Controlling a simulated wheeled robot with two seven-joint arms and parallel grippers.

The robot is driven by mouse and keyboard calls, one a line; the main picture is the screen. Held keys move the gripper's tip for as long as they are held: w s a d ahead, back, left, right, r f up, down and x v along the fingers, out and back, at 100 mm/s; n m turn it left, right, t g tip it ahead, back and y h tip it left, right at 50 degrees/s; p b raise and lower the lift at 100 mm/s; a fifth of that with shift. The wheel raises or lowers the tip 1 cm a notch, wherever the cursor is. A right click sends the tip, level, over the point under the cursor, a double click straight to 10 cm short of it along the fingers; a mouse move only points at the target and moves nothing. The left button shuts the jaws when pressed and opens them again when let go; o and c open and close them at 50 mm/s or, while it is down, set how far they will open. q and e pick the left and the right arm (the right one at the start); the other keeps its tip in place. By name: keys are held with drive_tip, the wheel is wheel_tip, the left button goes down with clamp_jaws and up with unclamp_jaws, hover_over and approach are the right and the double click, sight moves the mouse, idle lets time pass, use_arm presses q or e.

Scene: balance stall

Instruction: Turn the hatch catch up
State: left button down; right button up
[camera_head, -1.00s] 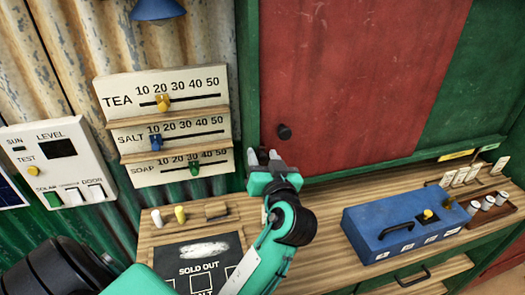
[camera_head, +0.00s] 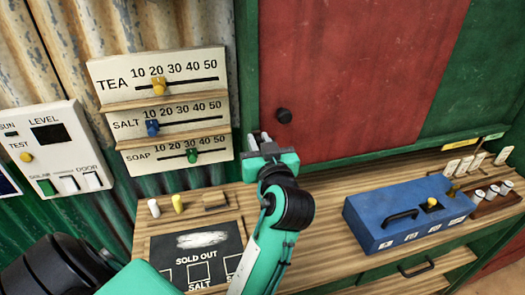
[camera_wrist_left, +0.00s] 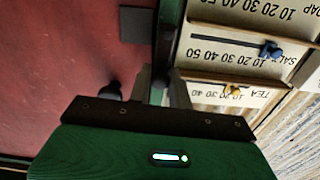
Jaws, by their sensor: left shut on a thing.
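The red hatch (camera_head: 355,70) fills the upper middle of the head view and stands shut in its green frame. A round black knob (camera_head: 284,115) sits near its lower left corner; it also shows in the wrist view (camera_wrist_left: 111,91). My left gripper (camera_head: 264,141) is at the green frame post, just left of and below the knob. It is shut on a small dark piece (camera_wrist_left: 160,85), apparently the hatch catch. The fingers hide most of that piece, so its angle cannot be told. My right gripper is not in view.
Slider boards for tea (camera_head: 105,84), salt and soap are left of the gripper. A switch panel (camera_head: 60,130) is further left. Below are a sold-out board (camera_head: 197,268) and a wooden counter (camera_head: 320,215). A blue box (camera_head: 375,225) stands on the counter at right.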

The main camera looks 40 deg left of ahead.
use_arm(q)
drive_tip(key=shift+s+f+n, duration=0.1)
drive_tip(key=shift+n, duration=0.2)
drive_tip(key=shift+a+r, duration=0.1)
drive_tip(key=shift+r, duration=0.1)
drive_tip(key=c, duration=1.4)
unclamp_jaws()
drive_tip(key=shift+c, duration=0.2)
drive_tip(key=shift+o, duration=0.7)
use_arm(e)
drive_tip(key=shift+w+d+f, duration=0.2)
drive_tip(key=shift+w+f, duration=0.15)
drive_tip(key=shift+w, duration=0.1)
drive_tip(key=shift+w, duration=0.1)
